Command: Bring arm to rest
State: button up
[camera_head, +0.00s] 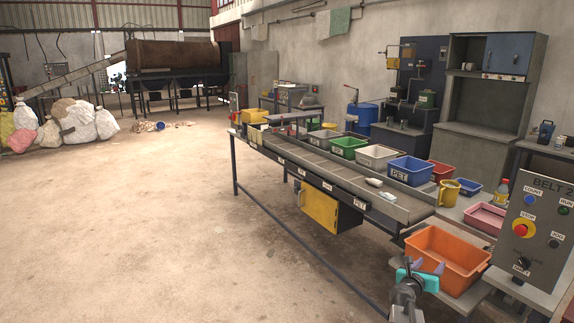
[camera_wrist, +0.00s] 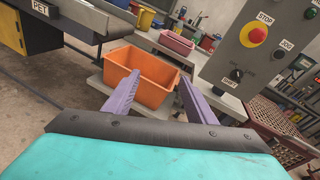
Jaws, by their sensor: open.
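My gripper (camera_head: 428,266) is at the bottom right of the head view, in front of the orange bin. Its two purple fingers stand apart with nothing between them. In the wrist view my gripper (camera_wrist: 158,92) points toward the orange bin (camera_wrist: 143,73), which shows beyond and between the fingers. The orange bin (camera_head: 447,257) looks empty and sits on a low stand at the near end of the sorting belt. My arm reaches in from the bottom edge of the head view, mostly out of frame.
The belt table (camera_head: 325,160) carries labelled bins, including a blue PET bin (camera_head: 410,170). A control panel (camera_head: 540,232) with a red stop button stands close on the right. A red crate (camera_wrist: 275,125) is low right in the wrist view. The floor (camera_head: 140,230) at left is clear.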

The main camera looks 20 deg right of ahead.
jog(key=w+a+f+m+y, duration=0.1)
jog(key=w+a+f+y, duration=0.15)
jog(key=a+f, duration=1.3)
jog(key=s+a+f+m+g+y, duration=0.25)
jog(key=s+a+f, duration=0.25)
jog(key=a+f, duration=0.35)
jog(key=s+a+f+m+g+y, duration=0.1)
jog(key=s+a+f+m+g, duration=0.15)
jog(key=s+a+f, duration=0.4)
jog(key=s+a+f+m+g+y, duration=0.45)
jog(key=s+a+f+m, duration=0.45)
jog(key=s+a+f, duration=0.55)
jog(key=s+a+r+m+g+y, duration=0.1)
jog(key=s+a+m+g, duration=0.1)
jog(key=s+m, duration=0.4)
jog(key=s+a+r+m+g+y, duration=0.1)
jog(key=s+a+m+g+y, duration=0.1)
jog(key=s+a+m, duration=0.3)
jog(key=shift+s+a+r+m+g, duration=0.25)
jog(key=shift+s+r+m+g, duration=0.1)
jog(key=shift+s+m, duration=0.2)
